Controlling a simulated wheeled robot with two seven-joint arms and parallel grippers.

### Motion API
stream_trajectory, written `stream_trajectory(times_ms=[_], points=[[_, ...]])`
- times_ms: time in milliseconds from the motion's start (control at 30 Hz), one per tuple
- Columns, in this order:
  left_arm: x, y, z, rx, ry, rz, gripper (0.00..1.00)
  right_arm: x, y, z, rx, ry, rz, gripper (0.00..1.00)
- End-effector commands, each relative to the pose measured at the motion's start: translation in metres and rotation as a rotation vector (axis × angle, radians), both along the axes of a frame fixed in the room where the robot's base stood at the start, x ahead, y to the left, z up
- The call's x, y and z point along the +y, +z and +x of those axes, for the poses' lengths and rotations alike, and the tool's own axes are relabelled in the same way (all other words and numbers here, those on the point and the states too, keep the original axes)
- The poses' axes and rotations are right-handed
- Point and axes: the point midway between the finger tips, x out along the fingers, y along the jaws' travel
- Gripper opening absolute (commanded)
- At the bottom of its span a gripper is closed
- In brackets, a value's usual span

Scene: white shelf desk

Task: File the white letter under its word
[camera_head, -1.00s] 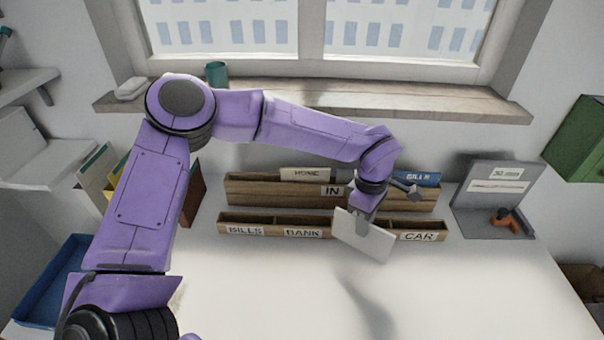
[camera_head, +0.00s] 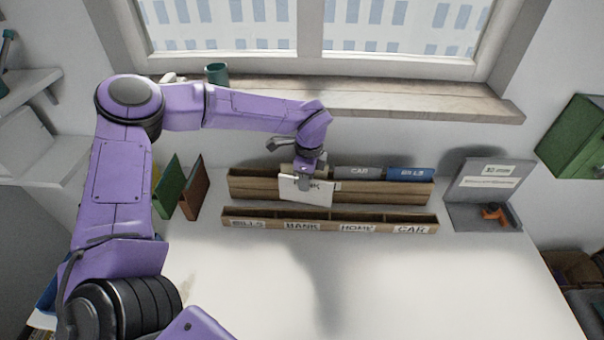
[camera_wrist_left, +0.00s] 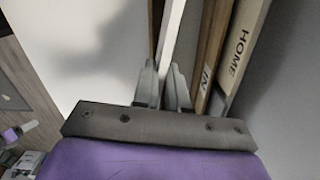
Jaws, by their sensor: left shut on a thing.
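My left gripper (camera_head: 308,172) is shut on the white letter (camera_head: 300,193). The letter hangs upright, apart from and above the front wooden rack (camera_head: 264,213), around its BANK and HOME compartments. The front rack's labels, left to right, are BILLS (camera_head: 248,223), BANK (camera_head: 301,226), HOME (camera_head: 356,227) and CAR (camera_head: 411,229). In the left wrist view the letter (camera_wrist_left: 171,35) is edge-on between the fingers (camera_wrist_left: 163,88). My right gripper is out of view.
Behind the letter stands the wooden IN box (camera_head: 255,187), holding a grey CAR letter (camera_head: 360,172), a blue BILLS letter (camera_head: 411,174) and a cream HOME letter (camera_wrist_left: 243,40). A grey stand (camera_head: 487,185) with an orange item is at right. The desk front is clear.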

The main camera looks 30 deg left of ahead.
Motion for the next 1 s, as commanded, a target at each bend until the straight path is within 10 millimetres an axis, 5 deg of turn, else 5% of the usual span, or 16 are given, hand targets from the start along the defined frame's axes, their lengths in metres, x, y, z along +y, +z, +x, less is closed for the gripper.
stream_trajectory(times_ms=[200, 667, 1000], points=[[0.008, 0.0, -0.002, 0.005, 0.191, -0.005, 0.0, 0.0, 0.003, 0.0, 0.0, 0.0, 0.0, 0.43], [0.008, -0.002, -0.002, -0.004, 0.185, 0.007, 0.0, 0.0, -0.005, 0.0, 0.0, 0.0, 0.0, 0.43], [0.008, -0.025, -0.002, -0.004, 0.185, 0.01, 0.0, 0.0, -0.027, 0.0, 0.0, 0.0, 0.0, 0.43]])
